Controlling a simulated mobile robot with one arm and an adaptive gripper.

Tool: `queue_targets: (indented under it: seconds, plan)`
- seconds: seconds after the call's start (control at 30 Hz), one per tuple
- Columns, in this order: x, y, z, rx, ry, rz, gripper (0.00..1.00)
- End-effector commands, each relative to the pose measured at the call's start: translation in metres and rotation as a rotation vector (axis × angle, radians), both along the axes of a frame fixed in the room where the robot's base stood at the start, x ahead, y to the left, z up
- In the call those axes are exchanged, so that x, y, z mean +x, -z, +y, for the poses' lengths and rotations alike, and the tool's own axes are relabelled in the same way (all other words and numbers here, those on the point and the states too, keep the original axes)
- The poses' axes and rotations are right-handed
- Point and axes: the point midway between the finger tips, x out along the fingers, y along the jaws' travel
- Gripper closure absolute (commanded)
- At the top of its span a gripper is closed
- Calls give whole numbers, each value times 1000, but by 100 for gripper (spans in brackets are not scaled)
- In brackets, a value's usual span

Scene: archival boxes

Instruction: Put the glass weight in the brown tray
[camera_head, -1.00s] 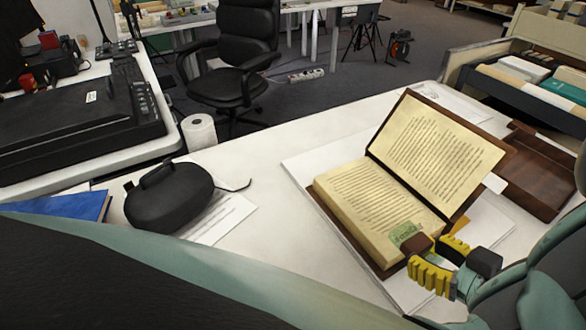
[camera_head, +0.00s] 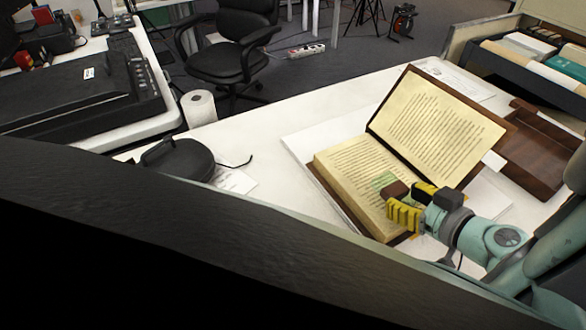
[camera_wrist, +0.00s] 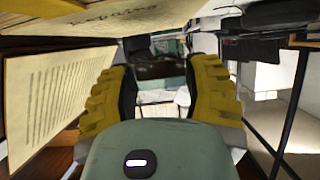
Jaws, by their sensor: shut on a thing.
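My gripper (camera_head: 412,206), with yellow ribbed fingers, is shut on the glass weight (camera_head: 383,181), a small greenish see-through piece. A small brown piece shows beside it at the fingertips; I cannot tell if it is part of the weight. The weight appears against the lower page of the open book, and the gap below it cannot be judged. In the wrist view a dark greenish shape (camera_wrist: 160,70) lies between the fingers. The brown tray (camera_head: 538,150) is to the right, beyond the book, and looks empty.
The open book (camera_head: 345,160) lies on a white board on the white table, its far cover raised between my gripper and the tray. A black rounded case (camera_head: 178,160) and a paper roll (camera_head: 198,107) are at left. A drawer of folders (camera_head: 530,60) stands behind the tray.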

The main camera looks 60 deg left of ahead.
Motion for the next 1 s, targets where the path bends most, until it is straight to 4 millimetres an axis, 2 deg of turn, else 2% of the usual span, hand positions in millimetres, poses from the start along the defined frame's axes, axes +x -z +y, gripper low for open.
queue_targets:
  seconds: [0.1, 0.33, 0.57, 0.67, 0.8, 1.0]
  plan:
    - [6, -1, 22, 4, -12, 0, 91]
    - [19, 3, 54, 1, -13, 0, 91]
    - [26, 5, 67, 3, -9, -1, 91]
    - [29, 4, 80, 3, -15, 0, 91]
    - [30, 23, 81, 0, -8, 4, 91]
    - [31, 40, 80, 2, -7, -1, 91]
